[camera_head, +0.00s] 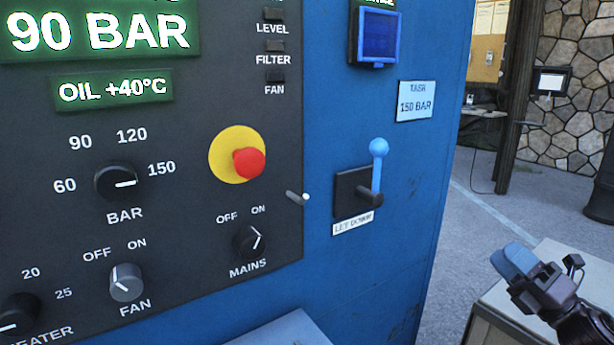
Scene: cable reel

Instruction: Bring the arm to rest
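My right gripper (516,264) is at the lower right, clear of the control panel, with its fingertips pointing up and left. The fingertips look like one grey-blue block from this side, so I cannot tell whether they are apart. I see nothing held beyond them. My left gripper is not in view. The blue cabinet (400,250) carries a dark panel (190,215), and no gripper touches it. The BAR knob (118,182) has its white mark pointing right, roughly towards 150. The display (100,30) reads 90 BAR.
A blue-handled LET DOWN lever (377,165) stands upright and sticks out from the cabinet. A red button (249,163) sits on a yellow disc. A pale box-like surface (497,308) lies below my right gripper. Open floor (465,225) shows right of the cabinet.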

